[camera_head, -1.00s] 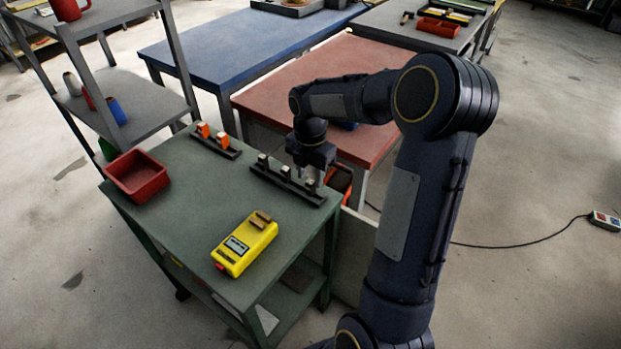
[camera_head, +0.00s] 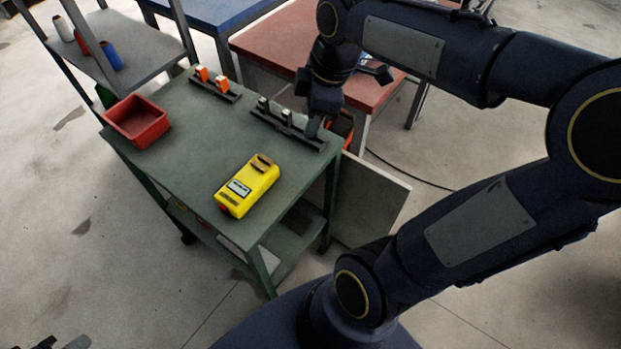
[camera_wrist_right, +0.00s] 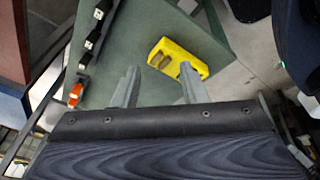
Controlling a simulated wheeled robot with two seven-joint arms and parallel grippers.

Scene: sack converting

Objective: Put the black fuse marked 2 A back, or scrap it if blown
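A black rack (camera_head: 288,128) on the green bench holds several upright black fuses with pale parts, such as one fuse (camera_head: 287,117); their markings are unreadable. The rack also shows in the right wrist view (camera_wrist_right: 87,48). A yellow tester (camera_head: 247,187) with a small display lies nearer on the bench. My right gripper (camera_head: 314,128) appears at the rack's right end, hiding part of it. In the wrist view its grey fingers (camera_wrist_right: 158,85) are apart with bare bench showing between them. My left gripper (camera_head: 62,343) is a dark, cropped shape at the lower left; its fingers are unclear.
A red tray (camera_head: 137,122) sits at the bench's left edge. A second rack (camera_head: 214,90) with orange fuses stands behind. A shelf unit (camera_head: 120,52) adjoins at the left, a red-brown table (camera_head: 300,45) behind. The bench's middle is clear.

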